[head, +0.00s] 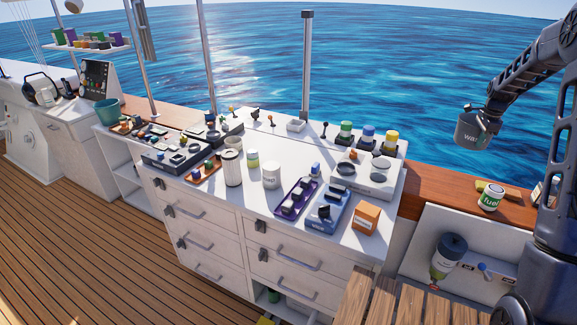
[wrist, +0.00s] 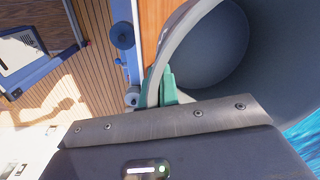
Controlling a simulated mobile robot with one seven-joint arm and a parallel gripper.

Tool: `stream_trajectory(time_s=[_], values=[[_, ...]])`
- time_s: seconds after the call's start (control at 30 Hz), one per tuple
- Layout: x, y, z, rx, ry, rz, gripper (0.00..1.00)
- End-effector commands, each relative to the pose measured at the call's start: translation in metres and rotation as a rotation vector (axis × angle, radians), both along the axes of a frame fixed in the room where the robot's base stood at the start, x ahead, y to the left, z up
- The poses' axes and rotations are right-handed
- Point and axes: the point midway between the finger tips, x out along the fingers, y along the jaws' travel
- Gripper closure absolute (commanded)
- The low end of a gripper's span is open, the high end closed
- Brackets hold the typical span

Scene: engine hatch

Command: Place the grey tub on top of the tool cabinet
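The grey tub (head: 470,130) hangs in the air at the right of the head view, over the water beyond the wooden rail. Part of a "wa" label shows on it. In the wrist view its round open mouth (wrist: 205,45) fills the upper right. My gripper (wrist: 160,88) has its green fingers on either side of the tub's wall, pinching it near the rim. The white tool cabinet (head: 222,232), with several drawers, stands in the middle of the head view, to the left of the tub. Its top is crowded.
On the cabinet top are a white canister (head: 231,167), a purple tray (head: 296,199), a blue box (head: 328,208), an orange box (head: 366,217) and coloured jars at the back.

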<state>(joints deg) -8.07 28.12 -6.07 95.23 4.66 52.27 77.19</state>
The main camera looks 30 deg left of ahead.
Motion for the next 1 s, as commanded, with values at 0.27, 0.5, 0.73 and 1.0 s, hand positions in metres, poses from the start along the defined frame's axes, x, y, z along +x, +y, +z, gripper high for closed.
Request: stream_trajectory(time_s=[0.27,0.5,0.73,1.0], values=[[0.001,0.0,0.085,0.0,-0.003,-0.001,1.0],[0.001,0.007,0.123,-0.001,0.0,0.008,1.0],[0.003,0.056,0.123,-0.001,-0.001,0.065,1.0],[-0.001,0.15,0.123,-0.001,-0.001,0.174,1.0]])
